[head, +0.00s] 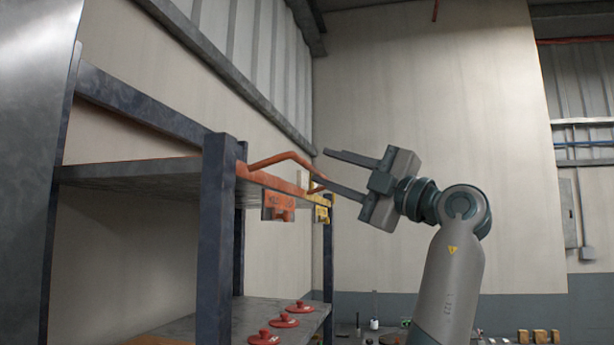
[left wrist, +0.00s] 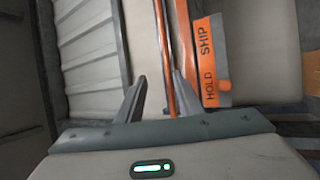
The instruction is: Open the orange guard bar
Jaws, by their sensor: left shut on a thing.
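The orange guard bar (head: 277,160) is a thin bent rod along the front of the rack's upper shelf in the head view. In the left wrist view the bar (left wrist: 168,50) runs lengthwise down between my fingers, close to the right-hand one. My left gripper (head: 319,165) is at the bar's far end, its lower finger against or very near it. Its fingers (left wrist: 159,82) stand some way apart, with the bar between them. The exact contact is hard to see. An orange plate (left wrist: 203,60) reading SHIP and HOLD is beside the bar. My right gripper is not in view.
A dark rack post (head: 216,240) stands in front at left. An orange bracket (head: 278,202) and a yellow one (head: 321,214) hang from the shelf edge. Several red knobbed discs (head: 284,320) lie on the lower shelf (head: 240,312).

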